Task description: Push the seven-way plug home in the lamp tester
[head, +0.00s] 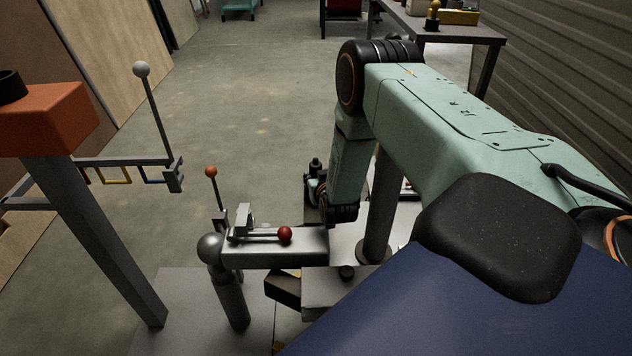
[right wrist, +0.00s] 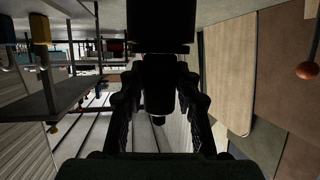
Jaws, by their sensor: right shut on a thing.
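My right gripper (right wrist: 160,85) is shut on a dark thing between its fingers, which I take to be the seven-way plug (right wrist: 157,70). It is nearly black in the right wrist view, so its outline is hard to read. A large dark block (right wrist: 160,22) lies just beyond the fingertips. I cannot tell whether it is the lamp tester or whether the plug touches it. In the head view the right gripper (head: 318,192) is small and partly hidden by my own wrist. I cannot make out the lamp tester there. My left gripper is not in view.
A grey bar with a ball end (head: 210,248) and a red-knobbed lever (head: 285,235) stands near the right wrist. An orange block (head: 45,118) on a grey post stands at left. A workbench (head: 440,30) is at back right. The middle floor is clear.

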